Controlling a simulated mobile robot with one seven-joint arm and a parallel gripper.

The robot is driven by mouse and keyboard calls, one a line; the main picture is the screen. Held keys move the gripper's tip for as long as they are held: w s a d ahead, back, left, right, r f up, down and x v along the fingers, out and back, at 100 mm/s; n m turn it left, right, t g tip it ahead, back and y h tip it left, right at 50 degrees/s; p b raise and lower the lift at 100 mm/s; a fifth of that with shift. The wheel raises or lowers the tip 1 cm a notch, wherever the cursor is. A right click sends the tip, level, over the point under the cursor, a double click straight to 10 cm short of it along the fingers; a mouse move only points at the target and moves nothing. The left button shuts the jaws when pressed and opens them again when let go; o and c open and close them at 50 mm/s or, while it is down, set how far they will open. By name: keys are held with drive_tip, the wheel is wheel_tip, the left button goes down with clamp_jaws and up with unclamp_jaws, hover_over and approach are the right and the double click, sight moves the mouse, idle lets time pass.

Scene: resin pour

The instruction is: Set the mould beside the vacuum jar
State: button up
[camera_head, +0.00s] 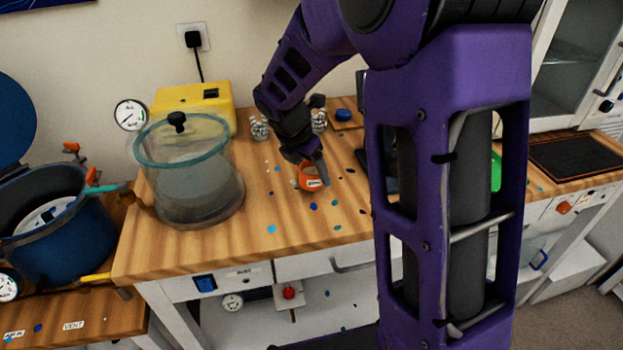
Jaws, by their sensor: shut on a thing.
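The vacuum jar (190,190) is a clear dome with a teal ring and a black knob, standing at the left of the wooden bench. A small orange piece with a pale label, which I take for the mould (308,183), is to the right of the jar with a gap of bench between them. My gripper (313,166) reaches down from above and is shut on the orange piece. Its fingers hide part of it. I cannot tell whether the piece touches the bench top.
The bench top (270,245) has scattered blue and dark spots. A yellow box (195,100) stands behind the jar. Small jars (259,128) stand behind my gripper. A blue pot (60,235) is at the lower left. My purple arm hides the bench's right part.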

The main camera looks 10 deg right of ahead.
drive_tip(key=shift+f, duration=1.1)
drive_tip(key=shift+f, duration=0.2)
drive_tip(key=o, duration=1.4)
drive_tip(key=shift+r, duration=0.1)
drive_tip(key=shift+r, duration=0.3)
drive_tip(key=p+v, duration=0.2)
drive_tip(key=v, duration=0.9)
drive_tip(key=shift+r, duration=0.3)
drive_tip(key=shift+s+a, duration=0.1)
